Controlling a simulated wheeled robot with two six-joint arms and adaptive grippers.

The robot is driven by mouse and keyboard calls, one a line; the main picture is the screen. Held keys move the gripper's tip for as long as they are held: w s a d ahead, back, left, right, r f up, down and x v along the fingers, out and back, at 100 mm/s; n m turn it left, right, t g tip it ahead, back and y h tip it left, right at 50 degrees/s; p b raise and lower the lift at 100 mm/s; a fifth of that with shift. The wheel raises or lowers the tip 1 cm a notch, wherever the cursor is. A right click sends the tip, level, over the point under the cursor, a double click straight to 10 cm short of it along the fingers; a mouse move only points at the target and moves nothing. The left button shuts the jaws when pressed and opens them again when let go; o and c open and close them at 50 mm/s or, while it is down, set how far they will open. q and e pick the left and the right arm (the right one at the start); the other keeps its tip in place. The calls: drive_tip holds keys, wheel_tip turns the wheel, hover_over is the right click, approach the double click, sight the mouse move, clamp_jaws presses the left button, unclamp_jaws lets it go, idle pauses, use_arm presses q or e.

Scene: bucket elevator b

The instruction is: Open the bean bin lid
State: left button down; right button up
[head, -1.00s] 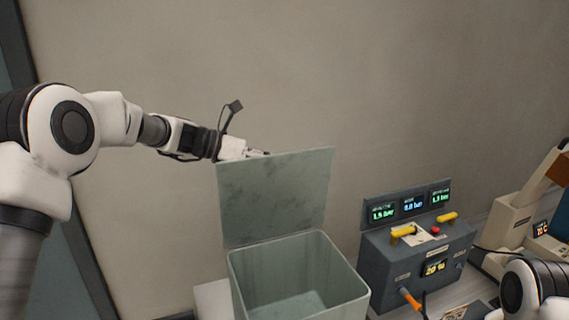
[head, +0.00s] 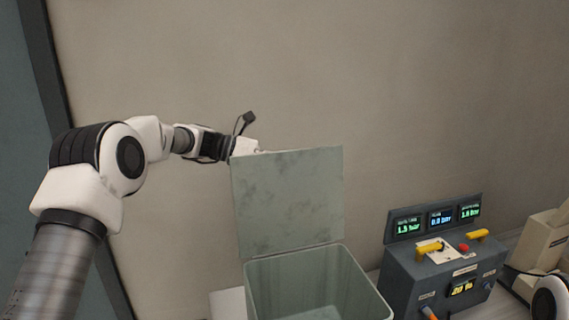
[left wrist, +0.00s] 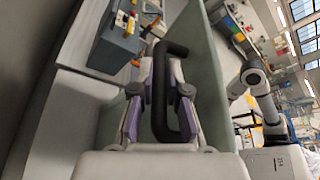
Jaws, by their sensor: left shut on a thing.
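The bean bin (head: 372,285) is a pale green box low in the head view, with its mouth uncovered. Its lid (head: 290,205) stands up from the bin's back edge, close to upright. In the left wrist view the lid (left wrist: 208,75) is a green plate beside a black looped handle (left wrist: 160,95). My left gripper (left wrist: 160,105) is shut on this handle, its fingers on both sides of the bar. In the head view my left gripper (head: 262,150) is at the lid's top edge, its fingertips hidden behind the lid. My right gripper is out of view.
A dark control box (head: 430,270) with yellow handles and lit displays stands right of the bin. A beige machine (head: 545,250) is at the far right. A plain wall (head: 400,80) rises behind the lid. Part of my right arm shows at the lower right.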

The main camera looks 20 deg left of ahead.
use_arm(q)
drive_tip(key=shift+f, duration=0.15)
drive_tip(key=c, duration=1.4)
unclamp_jaws()
drive_tip(key=shift+d, duration=0.1)
drive_tip(key=shift+c, duration=0.2)
drive_tip(key=shift+w, duration=0.1)
drive_tip(key=v, duration=1.2)
drive_tip(key=shift+d, duration=0.15)
